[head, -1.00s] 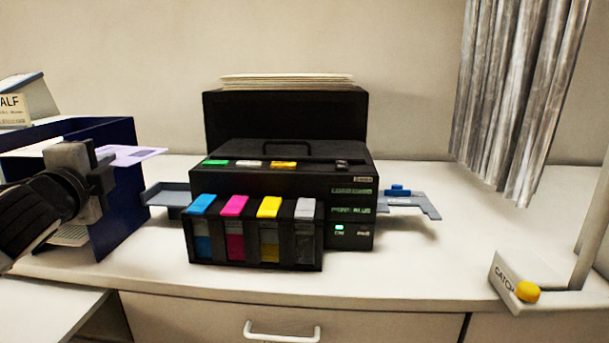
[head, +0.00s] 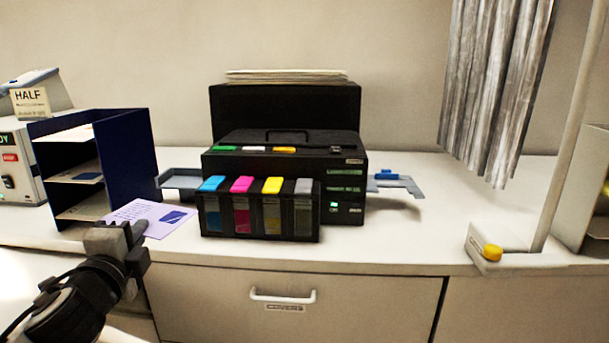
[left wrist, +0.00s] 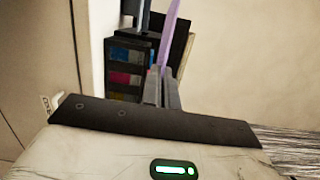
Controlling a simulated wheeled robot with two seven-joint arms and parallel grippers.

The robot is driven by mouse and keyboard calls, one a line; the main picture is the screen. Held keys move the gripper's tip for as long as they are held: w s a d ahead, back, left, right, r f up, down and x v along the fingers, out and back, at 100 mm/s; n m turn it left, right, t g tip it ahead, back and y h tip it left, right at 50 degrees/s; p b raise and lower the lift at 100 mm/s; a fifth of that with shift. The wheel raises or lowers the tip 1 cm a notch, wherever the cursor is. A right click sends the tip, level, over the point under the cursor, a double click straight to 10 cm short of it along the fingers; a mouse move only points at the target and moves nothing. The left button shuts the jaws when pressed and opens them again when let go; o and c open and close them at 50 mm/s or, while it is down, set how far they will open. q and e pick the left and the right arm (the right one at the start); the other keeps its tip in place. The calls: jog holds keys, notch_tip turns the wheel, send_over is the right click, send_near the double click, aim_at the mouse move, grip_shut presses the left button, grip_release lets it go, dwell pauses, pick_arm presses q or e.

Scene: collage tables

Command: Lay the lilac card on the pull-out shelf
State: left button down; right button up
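The lilac card (head: 152,213), with a dark blue patch and small print, is held flat in front of the navy rack. My left gripper (head: 121,232) is shut on its near edge. In the left wrist view the card (left wrist: 169,35) shows edge-on as a thin lilac strip between the fingers (left wrist: 161,90). A pale surface (head: 22,275) juts out below the counter's front edge at lower left and looks like the pull-out shelf; my left arm hides part of it. My right gripper is not in view.
The navy rack (head: 140,150) with several levels stands left of the black printer (head: 225,165). Ink cartridges (head: 258,212) stand in front of the printer. A drawer handle (head: 283,298) sits below the counter edge. The counter right of the printer (head: 420,230) is mostly clear.

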pick_arm(q)
jog(key=s+d+f, duration=0.4)
jog(key=s+f, duration=0.2)
jog(key=s, duration=0.1)
jog(key=s+d+f+h, duration=0.1)
jog(key=s+d+f, duration=0.3)
jog(key=s+f, duration=0.3)
jog(key=shift+s+d+m, duration=0.3)
jog(key=shift+s+d, duration=0.05)
jog(key=shift+s, duration=0.25)
jog(key=shift+f, duration=0.1)
